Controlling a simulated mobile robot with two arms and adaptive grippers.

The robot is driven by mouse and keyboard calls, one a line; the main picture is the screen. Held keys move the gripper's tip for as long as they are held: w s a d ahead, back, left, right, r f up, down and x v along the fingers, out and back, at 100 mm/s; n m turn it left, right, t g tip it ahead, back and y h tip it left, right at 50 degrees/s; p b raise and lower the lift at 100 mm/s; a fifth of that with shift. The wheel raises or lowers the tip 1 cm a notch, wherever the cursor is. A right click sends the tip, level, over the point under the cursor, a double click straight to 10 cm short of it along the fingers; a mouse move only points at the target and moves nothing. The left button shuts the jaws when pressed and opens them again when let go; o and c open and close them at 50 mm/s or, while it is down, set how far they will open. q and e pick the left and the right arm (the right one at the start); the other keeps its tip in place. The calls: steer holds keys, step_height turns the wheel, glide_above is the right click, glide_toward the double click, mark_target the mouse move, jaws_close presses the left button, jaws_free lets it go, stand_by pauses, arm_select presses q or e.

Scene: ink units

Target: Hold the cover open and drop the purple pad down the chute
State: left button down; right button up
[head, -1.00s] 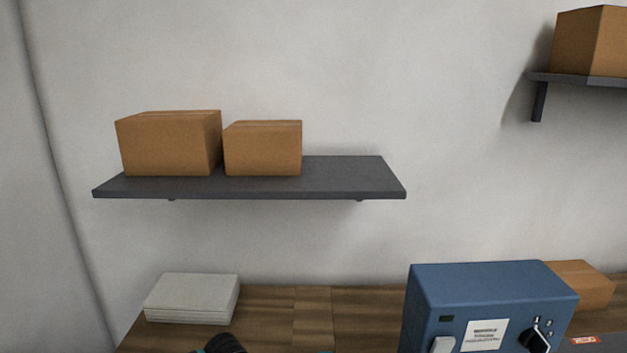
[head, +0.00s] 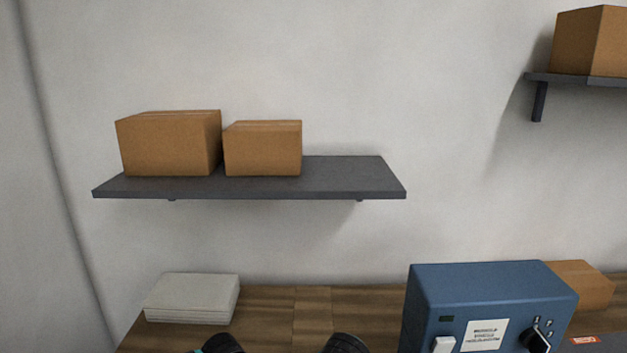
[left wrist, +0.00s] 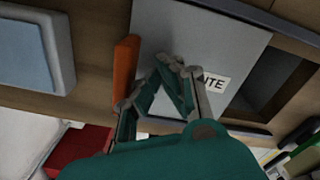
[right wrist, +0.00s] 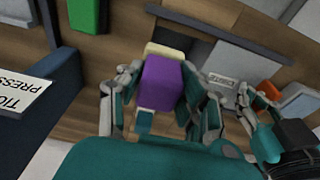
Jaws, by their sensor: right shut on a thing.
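The purple pad (right wrist: 161,84) is between the fingers of my right gripper (right wrist: 160,78), which is shut on it. A cream part shows behind the pad. The grey cover (left wrist: 210,35) has a white label and an orange handle (left wrist: 126,68) at its left end in the left wrist view. A dark chute opening (left wrist: 265,85) shows beside the cover, and also beyond the pad in the right wrist view (right wrist: 185,47). My left gripper (left wrist: 178,66) has its fingertips together over the cover, right of the handle. Whether it touches the cover is unclear. The head view shows neither gripper's fingers.
A blue machine (head: 490,295) stands at the right of the wooden bench, with a cardboard box (head: 580,285) behind it. A pale stack (head: 192,298) lies at the left.

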arm_select(q)
steer(key=shift+a, duration=0.1)
arm_select(e)
steer(key=w+a, duration=0.1)
steer(key=w, duration=0.1)
steer(key=w+a, duration=0.1)
steer(key=a, duration=0.1)
steer(key=shift+w+f, duration=0.2)
steer(key=shift+w, duration=0.2)
steer(key=shift+s+d+f, duration=0.1)
steer(key=shift+s+f, duration=0.1)
steer(key=shift+f, duration=0.55)
steer(key=shift+s+d+f, duration=0.15)
steer(key=shift+f, duration=0.6)
steer(key=shift+s+d+f, duration=0.1)
steer(key=shift+s+f, duration=0.1)
steer(key=shift+f, duration=0.55)
steer(key=o, duration=1.9)
steer(key=shift+o, duration=0.3)
step_height(320, 180, up, 7)
